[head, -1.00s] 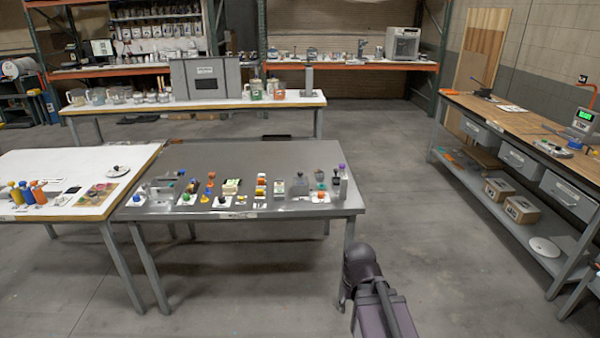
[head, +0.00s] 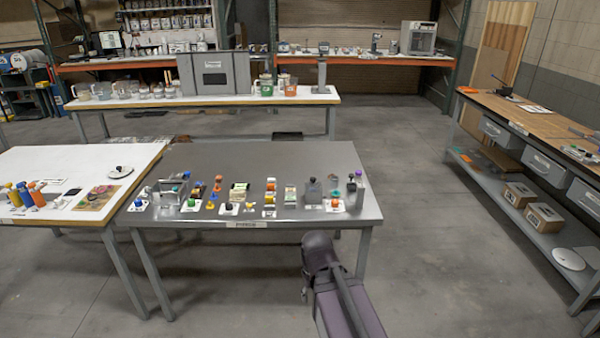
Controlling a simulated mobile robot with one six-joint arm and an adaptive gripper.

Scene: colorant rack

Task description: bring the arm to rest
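My arm (head: 340,290) shows at the bottom of the head view, right of centre. Its dark rounded joint (head: 319,250) is in front of the right front leg of the grey metal table (head: 330,155). My gripper is not in the picture, so whether it is open or holds anything is hidden. No object is seen in contact with the visible part of my arm.
The grey table bears several small coloured items along its front. A white table (head: 60,160) with colored bottles (head: 25,195) adjoins it at left. A wooden-topped workbench (head: 530,117) stands at right. Bare floor (head: 440,230) lies between my arm and that workbench.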

